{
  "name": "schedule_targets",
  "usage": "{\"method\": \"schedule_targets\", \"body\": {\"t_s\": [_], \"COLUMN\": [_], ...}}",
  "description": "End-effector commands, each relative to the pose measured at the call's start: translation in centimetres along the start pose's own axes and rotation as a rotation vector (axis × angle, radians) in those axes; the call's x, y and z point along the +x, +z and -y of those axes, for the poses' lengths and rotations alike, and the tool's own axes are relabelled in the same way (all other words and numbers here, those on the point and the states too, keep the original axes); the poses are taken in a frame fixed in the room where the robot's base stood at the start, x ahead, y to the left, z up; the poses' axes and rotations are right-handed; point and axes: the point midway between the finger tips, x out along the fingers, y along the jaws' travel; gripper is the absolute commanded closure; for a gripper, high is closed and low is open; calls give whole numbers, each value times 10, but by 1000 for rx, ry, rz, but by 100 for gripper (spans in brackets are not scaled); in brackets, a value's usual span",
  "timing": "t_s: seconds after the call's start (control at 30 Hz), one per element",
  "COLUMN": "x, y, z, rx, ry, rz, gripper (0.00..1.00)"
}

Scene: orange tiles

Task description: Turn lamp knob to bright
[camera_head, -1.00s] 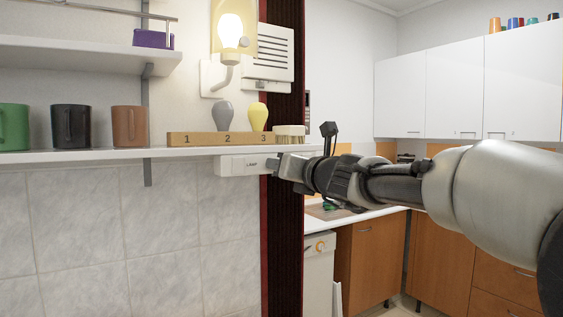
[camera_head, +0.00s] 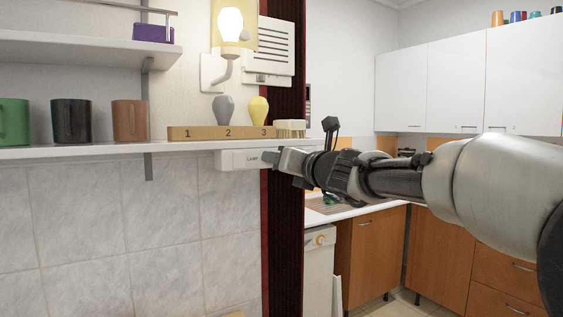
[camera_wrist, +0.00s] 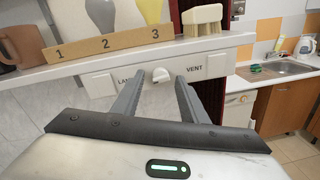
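The lamp (camera_head: 230,22) on the wall glows white in front of its yellowish backing. Below the shelf, a white panel (camera_head: 236,161) carries a lamp label at left; the wrist view shows a VENT label at right. Between them sits a white rounded knob (camera_wrist: 161,74). In the head view my gripper hides it. My gripper (camera_wrist: 160,80) is open, one finger to each side of the knob in the picture. Both fingers look apart from it; I cannot tell how deep they reach. In the head view my gripper (camera_head: 271,158) is at the panel's front.
A shelf (camera_head: 80,153) above the panel bears mugs (camera_head: 71,120), a numbered wooden block (camera_head: 200,133) with a grey and a yellow bulb-shaped piece, and a brush (camera_head: 291,128). A dark red-edged post (camera_head: 283,230) stands at right. Beyond are kitchen cabinets (camera_head: 372,262).

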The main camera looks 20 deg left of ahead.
Motion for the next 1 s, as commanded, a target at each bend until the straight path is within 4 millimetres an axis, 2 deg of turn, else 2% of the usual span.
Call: {"method": "schedule_targets", "body": {"t_s": [0.13,0.27,0.7,0.83,1.0], "x": [-5,-23,-128,-152,-170], "y": [1,1,2,1,0], "z": [0,0,-1,-1,0], "rx": [-1,-4,-3,-2,0], "ry": [-1,-2,-2,-2,-1], "rz": [2,2,3,2,0], "gripper": [60,60,60,60,60]}}
